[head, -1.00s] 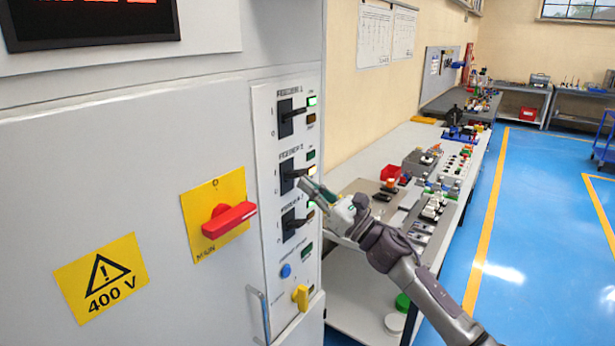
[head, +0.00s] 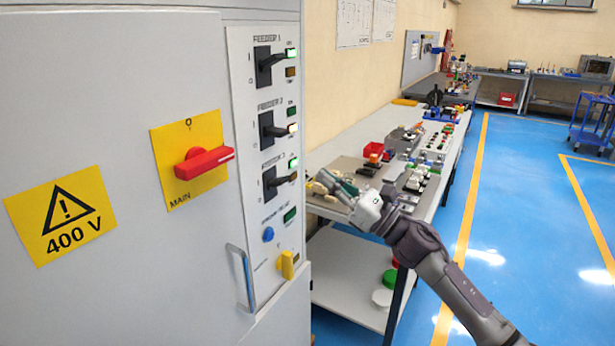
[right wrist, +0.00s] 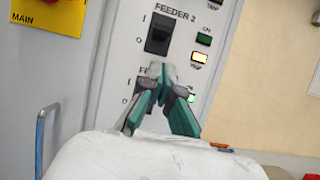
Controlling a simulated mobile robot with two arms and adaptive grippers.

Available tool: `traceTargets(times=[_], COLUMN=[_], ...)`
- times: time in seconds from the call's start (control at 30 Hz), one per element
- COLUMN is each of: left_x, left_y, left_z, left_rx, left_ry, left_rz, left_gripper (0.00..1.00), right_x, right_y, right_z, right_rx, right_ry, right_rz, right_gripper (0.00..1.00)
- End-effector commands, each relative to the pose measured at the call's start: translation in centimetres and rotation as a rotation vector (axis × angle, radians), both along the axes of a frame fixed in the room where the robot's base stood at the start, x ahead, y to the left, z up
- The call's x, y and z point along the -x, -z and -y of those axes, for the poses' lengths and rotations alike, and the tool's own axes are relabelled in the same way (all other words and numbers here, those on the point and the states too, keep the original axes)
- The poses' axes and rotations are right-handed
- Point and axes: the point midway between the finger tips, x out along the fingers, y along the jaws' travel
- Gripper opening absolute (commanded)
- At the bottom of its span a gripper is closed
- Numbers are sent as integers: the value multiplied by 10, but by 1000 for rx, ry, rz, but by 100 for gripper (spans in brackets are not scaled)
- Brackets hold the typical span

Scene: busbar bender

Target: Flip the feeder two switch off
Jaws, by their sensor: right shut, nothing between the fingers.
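The feeder 2 switch (head: 268,128) is a black rocker with a lever on the cabinet's narrow panel, between the feeder 1 and feeder 3 switches. Its lever points right and seems to tilt slightly down; the right wrist view shows the switch (right wrist: 158,36) nearly head-on, between its I and O marks. Its amber TRIP lamp (right wrist: 200,57) is lit and its green ON lamp (right wrist: 205,38) is dark. My right gripper (head: 320,182) is shut and empty, right of the panel at feeder 3 height, apart from the switch. In the right wrist view its fingertips (right wrist: 157,72) hide part of feeder 3.
The feeder 1 switch (head: 264,66) and feeder 3 switch (head: 270,182) sit above and below, their green lamps lit. A red main handle (head: 203,163) and a metal door handle (head: 243,277) stick out. A bench (head: 325,210) with parts stands behind my right gripper.

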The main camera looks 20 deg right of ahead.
Motion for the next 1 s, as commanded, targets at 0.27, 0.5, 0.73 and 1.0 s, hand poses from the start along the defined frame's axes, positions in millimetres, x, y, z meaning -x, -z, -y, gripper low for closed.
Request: traceTargets(times=[0.27,0.5,0.73,1.0], left_x=[-2,-2,-2,-2], left_y=[10,9,9,10], left_z=[1,1,1,1], left_rx=[2,2,2,2], left_ry=[-1,-1,-1,-1], left_rz=[3,3,4,4], left_gripper=[0,0,0,0], right_x=[15,15,15,-14], right_y=[9,8,9,97], right_z=[12,12,12,40], right_rx=[-1,-1,-2,-278], right_ry=[0,0,0,28], right_rz=[-1,-1,-2,-286], right_gripper=[0,0,0,0])
